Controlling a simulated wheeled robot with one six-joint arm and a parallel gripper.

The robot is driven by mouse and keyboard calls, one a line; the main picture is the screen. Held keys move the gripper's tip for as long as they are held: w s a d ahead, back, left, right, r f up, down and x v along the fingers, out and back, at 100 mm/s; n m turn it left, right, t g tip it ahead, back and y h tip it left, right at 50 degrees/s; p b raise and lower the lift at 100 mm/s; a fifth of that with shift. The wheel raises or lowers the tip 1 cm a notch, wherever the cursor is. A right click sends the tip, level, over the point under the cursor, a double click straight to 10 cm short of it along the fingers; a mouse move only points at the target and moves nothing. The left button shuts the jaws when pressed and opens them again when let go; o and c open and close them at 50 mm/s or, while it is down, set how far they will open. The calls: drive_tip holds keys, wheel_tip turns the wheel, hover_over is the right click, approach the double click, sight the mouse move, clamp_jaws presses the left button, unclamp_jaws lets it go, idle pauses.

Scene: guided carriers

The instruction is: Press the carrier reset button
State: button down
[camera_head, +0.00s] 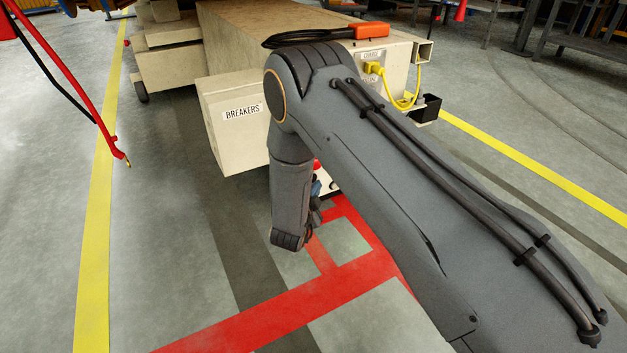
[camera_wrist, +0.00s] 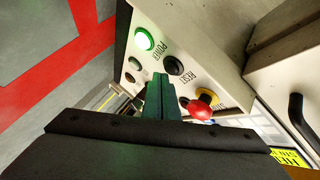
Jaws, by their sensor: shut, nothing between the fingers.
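In the wrist view, the carrier's control panel (camera_wrist: 215,38) is tilted across the picture. It bears a round black button (camera_wrist: 174,65) labelled RESET, a lit green lamp (camera_wrist: 144,39) labelled POWER, and a red mushroom button (camera_wrist: 201,108) on a yellow collar. My gripper (camera_wrist: 160,78) is shut and empty.
The beige carrier (camera_head: 225,45) has a box (camera_head: 235,150) labelled BREAKERS at its end. A yellow cable (camera_head: 416,95) is plugged into its charge socket. An orange device (camera_head: 371,31) lies on top. Red floor markings (camera_head: 270,322) lie in front.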

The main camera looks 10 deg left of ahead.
drive_tip(key=shift+s+d, duration=0.25)
drive_tip(key=shift+s, duration=0.1)
drive_tip(key=s+d+p, duration=0.3)
drive_tip(key=s+p, duration=0.1)
drive_tip(key=s, duration=0.1)
drive_tip(key=shift+d, duration=0.2)
idle(0.9)
